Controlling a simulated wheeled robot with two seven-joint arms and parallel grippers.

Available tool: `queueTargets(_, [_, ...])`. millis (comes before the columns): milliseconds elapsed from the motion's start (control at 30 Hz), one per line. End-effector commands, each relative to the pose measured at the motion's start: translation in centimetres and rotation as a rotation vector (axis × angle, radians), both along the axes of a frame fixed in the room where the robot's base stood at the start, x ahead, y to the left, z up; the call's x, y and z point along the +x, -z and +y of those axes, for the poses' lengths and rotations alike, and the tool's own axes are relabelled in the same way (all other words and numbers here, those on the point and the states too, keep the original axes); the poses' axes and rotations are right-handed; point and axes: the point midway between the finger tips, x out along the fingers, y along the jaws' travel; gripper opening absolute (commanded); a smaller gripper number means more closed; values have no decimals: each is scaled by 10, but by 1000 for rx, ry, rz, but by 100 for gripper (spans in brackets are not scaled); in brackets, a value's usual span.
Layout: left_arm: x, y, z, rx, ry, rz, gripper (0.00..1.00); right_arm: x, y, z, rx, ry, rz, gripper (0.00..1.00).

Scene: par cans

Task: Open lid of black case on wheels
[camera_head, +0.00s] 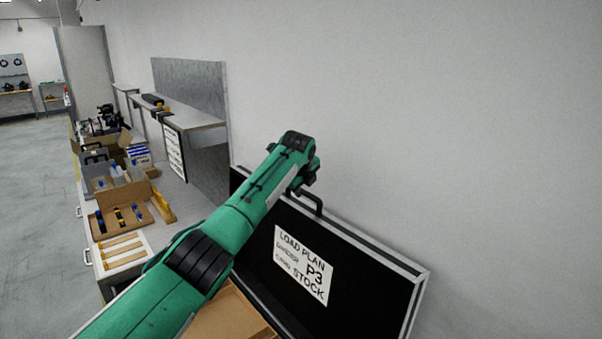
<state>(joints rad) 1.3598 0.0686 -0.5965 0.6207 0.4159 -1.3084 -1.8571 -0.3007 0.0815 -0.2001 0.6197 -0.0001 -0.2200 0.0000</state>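The black case's lid (370,282) stands raised and upright near the wall, with a silver edge. A white label (303,265) on its face reads "LOAD PLAN P3 STOCK". A black handle (311,203) shows at the lid's upper edge. My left gripper (302,188) is at the lid's upper edge, close to the handle; I cannot tell whether it touches, or whether its fingers are open or shut. My green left arm crosses in front and hides part of the lid and the case's body. The wheels are not visible. My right gripper is not in view.
Brown cardboard (229,316) lies below the lid, partly behind my arm. A bench at left holds cardboard boxes (122,212) and small items. A grey shelf unit (190,112) stands behind it. A plain wall (430,120) closes off the right side. Open floor (35,190) is at far left.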

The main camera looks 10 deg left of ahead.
Motion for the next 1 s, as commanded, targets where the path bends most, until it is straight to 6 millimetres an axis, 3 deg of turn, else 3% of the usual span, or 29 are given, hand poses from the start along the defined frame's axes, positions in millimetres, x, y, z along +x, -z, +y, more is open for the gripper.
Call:
queueTargets(500, [-48,-69,-5,0,1,-3,38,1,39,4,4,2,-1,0])
queueTargets(1000, [-55,-80,-6,0,1,1,38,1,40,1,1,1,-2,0])
